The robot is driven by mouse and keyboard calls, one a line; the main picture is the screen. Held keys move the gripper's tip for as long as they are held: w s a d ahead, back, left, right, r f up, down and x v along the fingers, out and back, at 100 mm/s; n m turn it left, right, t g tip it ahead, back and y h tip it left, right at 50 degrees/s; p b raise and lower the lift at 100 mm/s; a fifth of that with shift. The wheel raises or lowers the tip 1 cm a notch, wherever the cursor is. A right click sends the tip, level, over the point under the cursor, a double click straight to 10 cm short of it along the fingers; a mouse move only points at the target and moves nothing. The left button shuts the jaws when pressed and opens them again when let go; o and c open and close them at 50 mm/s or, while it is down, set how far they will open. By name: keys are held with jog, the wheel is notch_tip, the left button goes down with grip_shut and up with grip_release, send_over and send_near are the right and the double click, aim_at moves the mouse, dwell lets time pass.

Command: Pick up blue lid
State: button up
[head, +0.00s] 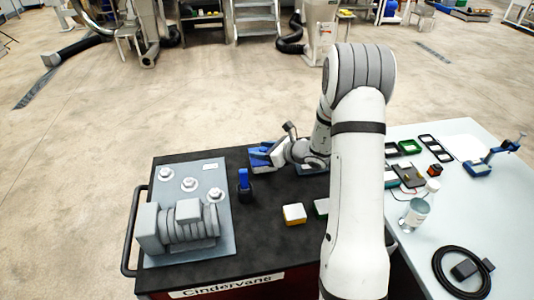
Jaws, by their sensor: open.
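A blue piece, seemingly the blue lid (261,164), lies near the back edge of the black cart top, left of my arm's wrist. My gripper (268,153) is open and right at this blue piece, reaching in from the right. The fingertips are small and partly merge with the blue, so I cannot tell whether they touch it. My wrist hides part of the area just to the right.
A black holder with a blue upright part (244,182) stands left of my gripper, beside a grey plate (222,247) carrying a motor-like unit (180,224). A yellow-and-white box (294,214) sits nearer. The pale table (425,265) at right holds a can (414,214) and cable (462,270).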

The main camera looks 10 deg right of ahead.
jog(key=shift+c, duration=0.6)
grip_shut()
